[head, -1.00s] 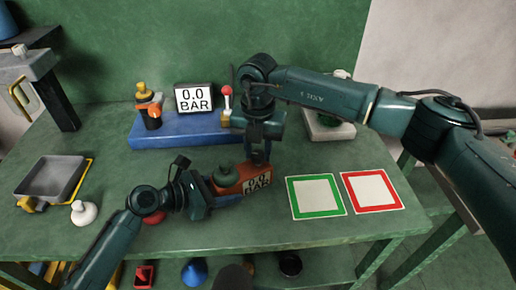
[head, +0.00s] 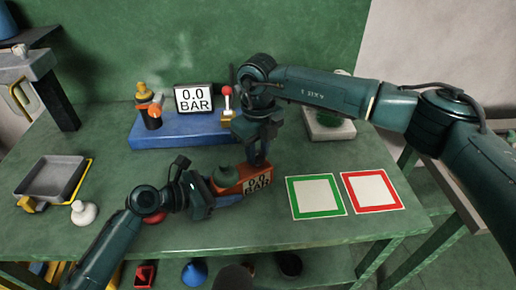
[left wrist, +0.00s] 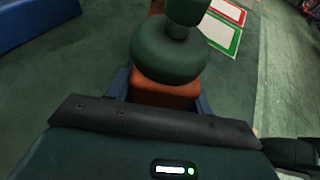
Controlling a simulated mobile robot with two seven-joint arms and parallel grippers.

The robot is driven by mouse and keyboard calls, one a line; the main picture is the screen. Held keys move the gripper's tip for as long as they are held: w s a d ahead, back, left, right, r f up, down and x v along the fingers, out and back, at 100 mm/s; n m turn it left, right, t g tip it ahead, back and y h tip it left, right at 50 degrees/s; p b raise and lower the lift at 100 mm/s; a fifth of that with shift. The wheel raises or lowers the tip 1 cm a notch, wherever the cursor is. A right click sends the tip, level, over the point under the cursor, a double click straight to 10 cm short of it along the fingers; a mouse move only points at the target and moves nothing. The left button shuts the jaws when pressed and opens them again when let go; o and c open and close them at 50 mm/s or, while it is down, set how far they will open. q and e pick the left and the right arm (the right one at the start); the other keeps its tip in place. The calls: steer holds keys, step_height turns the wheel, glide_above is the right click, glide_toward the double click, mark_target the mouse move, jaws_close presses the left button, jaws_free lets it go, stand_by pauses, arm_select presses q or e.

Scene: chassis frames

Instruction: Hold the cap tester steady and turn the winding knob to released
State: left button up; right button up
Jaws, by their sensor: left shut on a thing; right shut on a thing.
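The cap tester (head: 246,172) is a small orange block with a "0.0 BAR" display on its front, on the green bench. A dark green round piece (head: 225,176) stands on its left end; it fills the upper middle of the left wrist view (left wrist: 168,52). My left gripper (head: 222,194) is shut on the tester from the left, its fingers either side of the orange body. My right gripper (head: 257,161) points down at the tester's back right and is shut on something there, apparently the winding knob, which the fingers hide. The knob's setting cannot be read.
Behind stands a blue base (head: 180,130) with a larger "0.0 BAR" display (head: 194,98) and a red-topped lever (head: 227,97). Green-framed (head: 316,196) and red-framed (head: 371,191) mats lie right. A grey tray (head: 52,178) and white knobbed piece (head: 84,213) lie left.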

mark_target(258, 154)
arm_select(q)
steer(key=shift+a, duration=0.1)
arm_select(e)
steer(key=n, duration=0.4)
steer(key=shift+n, duration=0.3)
steer(key=n, duration=0.3)
steer(key=shift+n, duration=0.3)
steer(key=n, duration=0.3)
steer(key=shift+n, duration=2.2)
steer(key=o, duration=1)
step_height(258, 154, up, 12)
steer(key=shift+r, duration=0.1)
